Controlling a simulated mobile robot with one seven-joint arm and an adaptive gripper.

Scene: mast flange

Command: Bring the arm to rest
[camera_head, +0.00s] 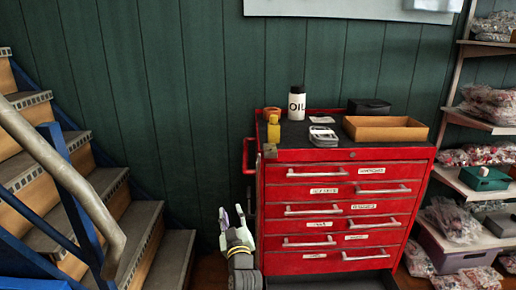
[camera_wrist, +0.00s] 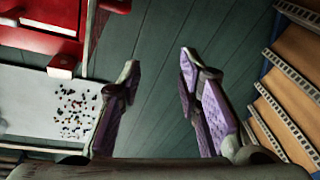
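My gripper (camera_head: 232,222) shows low in the head view, in front of the green wall and just left of the red tool cabinet (camera_head: 334,212). In the wrist view my gripper (camera_wrist: 158,70) has its two fingers spread wide apart. Nothing is between them but the wall behind. It is open and empty. The cabinet also shows at the upper left of the wrist view (camera_wrist: 105,42).
On the cabinet top stand a white oil bottle (camera_head: 297,104), a yellow bottle (camera_head: 274,129), a wooden tray (camera_head: 385,129) and a black case (camera_head: 369,106). Stairs (camera_head: 150,250) with a railing (camera_head: 75,185) rise at left. Shelves (camera_head: 470,182) with bagged goods stand at right.

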